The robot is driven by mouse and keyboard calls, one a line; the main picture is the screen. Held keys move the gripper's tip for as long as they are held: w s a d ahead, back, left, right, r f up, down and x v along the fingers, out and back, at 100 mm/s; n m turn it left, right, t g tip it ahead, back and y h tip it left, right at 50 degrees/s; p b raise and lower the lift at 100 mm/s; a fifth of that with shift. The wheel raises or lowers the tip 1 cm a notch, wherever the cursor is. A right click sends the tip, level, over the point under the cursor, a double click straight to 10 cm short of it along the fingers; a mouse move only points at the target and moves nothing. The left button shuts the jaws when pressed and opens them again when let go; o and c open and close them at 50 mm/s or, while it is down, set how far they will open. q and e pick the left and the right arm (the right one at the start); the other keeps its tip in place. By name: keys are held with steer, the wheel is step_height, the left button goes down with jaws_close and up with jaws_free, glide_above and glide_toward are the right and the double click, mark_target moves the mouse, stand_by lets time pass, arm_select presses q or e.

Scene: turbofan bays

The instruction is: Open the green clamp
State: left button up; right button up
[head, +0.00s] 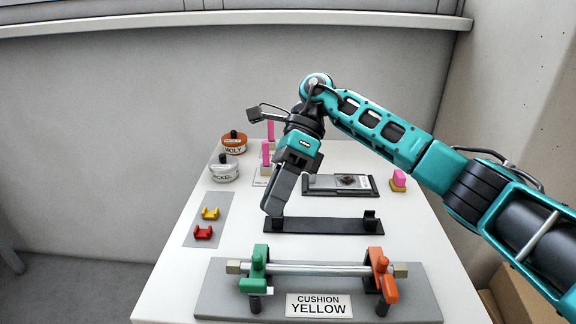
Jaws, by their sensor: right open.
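The green clamp (254,284) stands at the left end of the grey fixture plate (215,300) at the front of the table. It sits around the left part of a metal tube (320,268); I cannot tell if its latch is fastened. An orange clamp (379,262) is at the tube's right part. My right gripper (273,209) is open, points down and looks empty. In the picture it is above and behind the green clamp, apart from it, in front of the left end of a black rack (325,226). My left gripper is not in view.
A sign reading CUSHION YELLOW (319,305) stands at the plate's front. Yellow (210,213) and red (204,233) cushions lie on a grey mat at left. MOLY (234,147) and NICKEL (223,172) jars stand behind. A dark tray (340,185) and pink blocks lie farther back.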

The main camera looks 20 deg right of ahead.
steer(key=v, duration=0.7)
steer(key=shift+w+r, duration=0.2)
steer(key=shift+d, duration=0.15)
